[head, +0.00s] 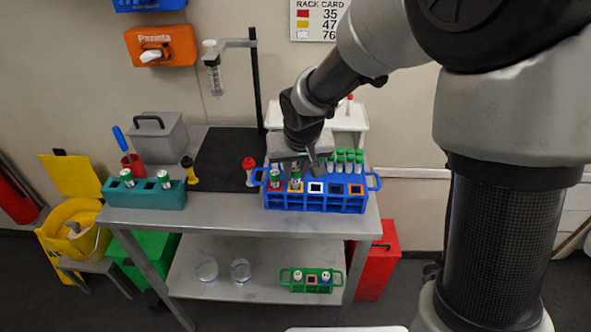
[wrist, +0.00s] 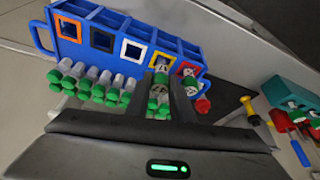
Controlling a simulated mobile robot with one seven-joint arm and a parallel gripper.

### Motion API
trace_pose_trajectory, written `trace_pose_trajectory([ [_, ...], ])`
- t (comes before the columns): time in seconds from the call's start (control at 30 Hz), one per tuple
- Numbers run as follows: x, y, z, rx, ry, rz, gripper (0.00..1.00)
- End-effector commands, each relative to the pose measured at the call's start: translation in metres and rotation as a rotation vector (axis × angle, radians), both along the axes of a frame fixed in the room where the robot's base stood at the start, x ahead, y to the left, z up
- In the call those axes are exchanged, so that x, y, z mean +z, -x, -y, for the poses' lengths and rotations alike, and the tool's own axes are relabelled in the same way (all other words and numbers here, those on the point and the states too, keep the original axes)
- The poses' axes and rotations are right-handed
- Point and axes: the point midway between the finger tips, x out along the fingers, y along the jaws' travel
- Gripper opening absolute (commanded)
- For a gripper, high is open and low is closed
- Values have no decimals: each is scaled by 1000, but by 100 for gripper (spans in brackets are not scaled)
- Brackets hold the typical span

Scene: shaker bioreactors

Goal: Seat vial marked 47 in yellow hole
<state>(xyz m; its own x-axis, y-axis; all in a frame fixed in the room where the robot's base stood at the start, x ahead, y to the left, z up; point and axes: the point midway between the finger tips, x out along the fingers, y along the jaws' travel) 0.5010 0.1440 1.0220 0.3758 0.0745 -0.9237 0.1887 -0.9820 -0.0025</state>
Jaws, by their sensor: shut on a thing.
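The blue rack (head: 330,203) on the bench has a row of colour-framed holes; the wrist view also shows it (wrist: 112,20). A green-capped vial with a white label (head: 296,174) stands upright at the yellow hole (head: 295,187). My gripper (wrist: 161,88) is shut on this vial, with a finger on either side of it. I cannot read its number or tell whether it is fully down in the hole. Another green-capped vial (head: 275,178) stands in the red hole to its left. The white-framed hole (head: 316,187) is empty.
Several green-capped vials (head: 348,160) stand close behind the rack. A red-topped bottle (head: 249,166) is left of it, and a teal rack (head: 145,194) with vials is further left. The wall card (head: 318,22) pairs yellow with 47. A stand (head: 256,80) rises behind.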

Motion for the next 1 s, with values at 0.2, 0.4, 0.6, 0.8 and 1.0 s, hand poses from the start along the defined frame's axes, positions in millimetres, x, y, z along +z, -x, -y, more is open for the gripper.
trace_pose_trajectory([
  [0.2, -3, 0, 0, 0, 0, 0, 0],
  [0.4, -2, 0, 0, 0, 0, 0, 0],
  [0.6, -3, 0, 0, 0, 0, 0, 0],
  [0.8, -6, 0, 0, 0, 0, 0, 0],
  [1.0, -9, 0, 0, 0, 0, 0, 0],
])
